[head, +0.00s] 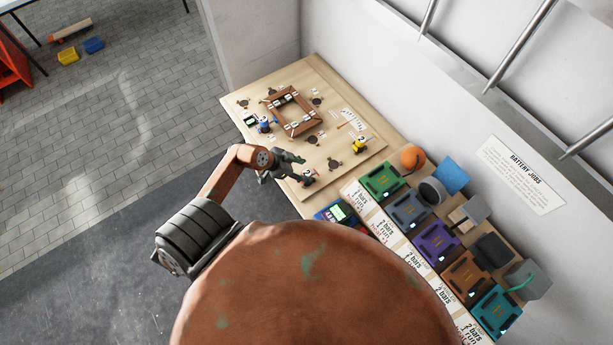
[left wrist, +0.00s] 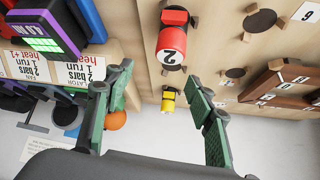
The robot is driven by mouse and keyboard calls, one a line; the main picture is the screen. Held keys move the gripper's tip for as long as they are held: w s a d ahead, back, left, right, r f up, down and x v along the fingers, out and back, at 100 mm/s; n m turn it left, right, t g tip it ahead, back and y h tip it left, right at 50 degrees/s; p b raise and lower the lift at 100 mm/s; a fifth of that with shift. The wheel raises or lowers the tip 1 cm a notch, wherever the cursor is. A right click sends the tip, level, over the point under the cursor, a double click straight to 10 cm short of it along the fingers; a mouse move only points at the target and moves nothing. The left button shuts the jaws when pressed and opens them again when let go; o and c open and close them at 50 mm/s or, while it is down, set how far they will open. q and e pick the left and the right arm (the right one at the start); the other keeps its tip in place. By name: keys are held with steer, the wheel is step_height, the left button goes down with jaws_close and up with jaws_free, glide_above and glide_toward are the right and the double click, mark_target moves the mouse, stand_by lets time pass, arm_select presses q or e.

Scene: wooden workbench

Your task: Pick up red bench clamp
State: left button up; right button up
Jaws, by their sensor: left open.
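The red bench clamp (head: 308,178) sits near the front edge of the wooden board, beside my left gripper (head: 299,168). In the left wrist view the red clamp (left wrist: 172,42) shows a red and white round end marked 2, with a black part above it. My left gripper (left wrist: 160,78) is open, its two green fingers apart with nothing between them. The clamp lies beyond the fingertips, and I see no contact. My right gripper is not in view.
A yellow clamp (head: 359,147) and a blue clamp (head: 264,124) stand on the board (head: 340,108). A wooden frame (head: 291,111) holds numbered tiles. Small dark round stands are scattered around it. Coloured battery packs (head: 381,180) line the bench at right.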

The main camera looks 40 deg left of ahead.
arm_select(q)
steer(key=f, duration=0.2)
steer(key=a+f+g, duration=0.1)
steer(key=shift+s+f+n+y, duration=0.2)
steer(key=shift+f+n+y, duration=0.1)
steer(key=shift+f, duration=0.1)
steer(key=shift+p+x, duration=0.3)
steer(key=shift+x, duration=2.4)
steer(key=shift+s+a+f, duration=0.1)
steer(key=shift+s+a, duration=0.05)
steer(key=shift+c, duration=0.6)
jaws_close()
